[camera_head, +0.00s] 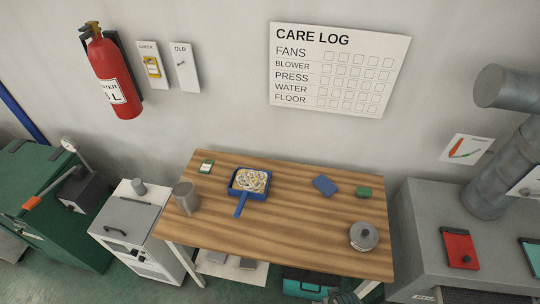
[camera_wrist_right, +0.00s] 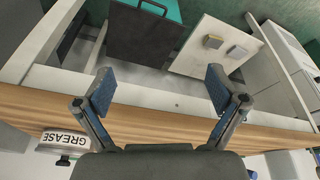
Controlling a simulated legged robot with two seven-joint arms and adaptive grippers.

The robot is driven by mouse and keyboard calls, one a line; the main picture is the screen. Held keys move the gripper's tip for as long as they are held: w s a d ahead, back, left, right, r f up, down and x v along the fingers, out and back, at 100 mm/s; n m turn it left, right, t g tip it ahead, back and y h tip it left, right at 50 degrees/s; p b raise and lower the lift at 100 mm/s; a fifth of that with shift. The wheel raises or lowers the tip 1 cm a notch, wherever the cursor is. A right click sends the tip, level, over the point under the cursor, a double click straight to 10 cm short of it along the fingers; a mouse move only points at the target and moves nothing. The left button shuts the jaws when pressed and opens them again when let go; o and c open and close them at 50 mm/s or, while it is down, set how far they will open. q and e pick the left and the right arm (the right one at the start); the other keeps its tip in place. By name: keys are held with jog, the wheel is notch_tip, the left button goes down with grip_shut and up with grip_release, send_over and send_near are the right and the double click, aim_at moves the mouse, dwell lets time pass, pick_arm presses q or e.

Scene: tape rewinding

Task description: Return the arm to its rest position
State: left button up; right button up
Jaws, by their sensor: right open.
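My right gripper (camera_wrist_right: 160,88) is open and empty in the right wrist view, its two blue-padded fingers spread wide. It is by the table's edge (camera_wrist_right: 180,128), with nothing between the fingers but the view of things below the table. In the head view only a small dark part of what looks like my right arm shows at the bottom edge, below the wooden table (camera_head: 300,215). My left gripper is not in view.
The table bears a blue pan (camera_head: 242,208), a metal cup (camera_head: 186,197), a blue cloth (camera_head: 325,185), a green block (camera_head: 364,192) and a round metal item (camera_head: 363,236). A teal box (camera_head: 305,284) sits below. A GREASE label (camera_wrist_right: 65,139) shows beside the gripper.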

jog(key=s+f+g+b, duration=0.1)
jog(key=s+f+b, duration=0.2)
jog(key=f, duration=1.2)
jog(key=s+f+b, duration=0.2)
jog(key=s+f, duration=0.2)
jog(key=f, duration=1.1)
pick_arm(q)
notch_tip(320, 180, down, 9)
jog(key=b, duration=0.3)
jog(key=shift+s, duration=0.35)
pick_arm(e)
jog(key=s+d+f+g, duration=0.1)
jog(key=s+d+f, duration=0.1)
jog(key=s+f, duration=1.1)
jog(key=shift+s+d+f, duration=0.2)
jog(key=shift+s+d, duration=0.1)
jog(key=shift+s, duration=0.35)
